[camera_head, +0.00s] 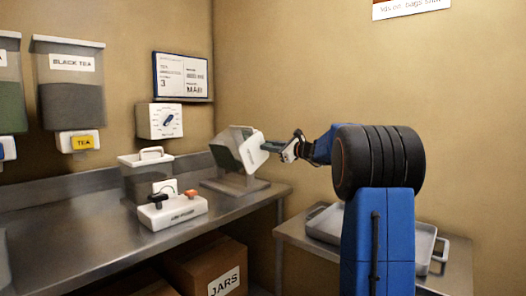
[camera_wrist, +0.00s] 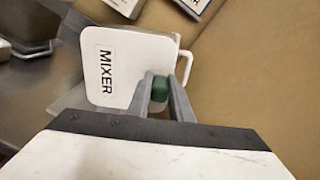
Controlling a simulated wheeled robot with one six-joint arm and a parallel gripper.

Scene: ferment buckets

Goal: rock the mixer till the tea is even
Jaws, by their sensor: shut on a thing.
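The mixer (camera_head: 240,150) is a clear box with a white side plate, tilted on its grey stand (camera_head: 236,186) at the back right end of the counter. Dark green contents show inside it in the head view. In the wrist view its white plate (camera_wrist: 122,68) reads "MIXER" and is turned at an angle. My gripper (camera_head: 275,147) is at the mixer's right side. In the wrist view my gripper's fingers (camera_wrist: 160,92) are closed around a green handle grip (camera_wrist: 159,88) beside the plate. How even the tea is cannot be told.
A black tea dispenser (camera_head: 70,95) hangs on the left wall above the counter. A tray (camera_head: 325,225) lies right.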

